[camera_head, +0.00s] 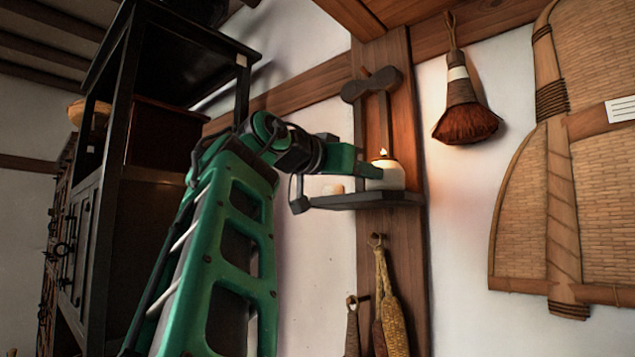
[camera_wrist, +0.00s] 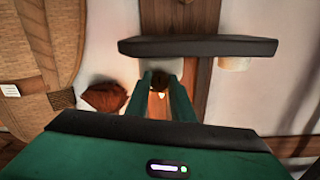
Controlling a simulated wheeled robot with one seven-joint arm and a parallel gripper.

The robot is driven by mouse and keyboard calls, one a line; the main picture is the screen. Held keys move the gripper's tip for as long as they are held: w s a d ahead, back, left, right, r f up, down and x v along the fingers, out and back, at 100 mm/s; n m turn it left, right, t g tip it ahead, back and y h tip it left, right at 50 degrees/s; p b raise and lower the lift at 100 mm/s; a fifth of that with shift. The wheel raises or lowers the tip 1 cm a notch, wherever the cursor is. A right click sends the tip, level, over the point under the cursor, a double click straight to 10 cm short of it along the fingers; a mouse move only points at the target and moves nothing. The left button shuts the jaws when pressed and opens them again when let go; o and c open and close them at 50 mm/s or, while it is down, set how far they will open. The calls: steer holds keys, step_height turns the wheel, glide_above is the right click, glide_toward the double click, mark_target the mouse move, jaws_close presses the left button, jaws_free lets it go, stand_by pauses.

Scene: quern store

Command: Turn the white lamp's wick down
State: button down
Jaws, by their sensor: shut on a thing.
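The white lamp (camera_head: 391,174) stands upright on a dark wall shelf, with a small lit flame (camera_head: 383,152) at its top. My gripper (camera_head: 376,171) reaches it from the left, its green fingers covering part of the lamp's front. In the wrist view, which is turned upside down, the two fingers (camera_wrist: 161,82) close on a small round dark knob (camera_wrist: 160,80) at the lamp. The flame (camera_wrist: 162,95) glows between the fingers there. The fingers hide most of the knob and much of the lamp's body.
The dark shelf (camera_head: 350,201) juts from a wooden post, with a small pale cup (camera_head: 333,189) at its left end. A brush (camera_head: 467,110) and a woven basket tray (camera_head: 580,180) hang at right. Corn cobs (camera_head: 394,310) hang below. A dark cabinet (camera_head: 120,240) stands at left.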

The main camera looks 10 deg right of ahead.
steer(key=shift+w+a+r, duration=0.1)
steer(key=shift+a, duration=0.05)
steer(key=c, duration=1.5)
jaws_free()
steer(key=shift+c, duration=0.2)
steer(key=v, duration=1)
steer(key=shift+a, duration=0.3)
steer(key=shift+d, duration=0.1)
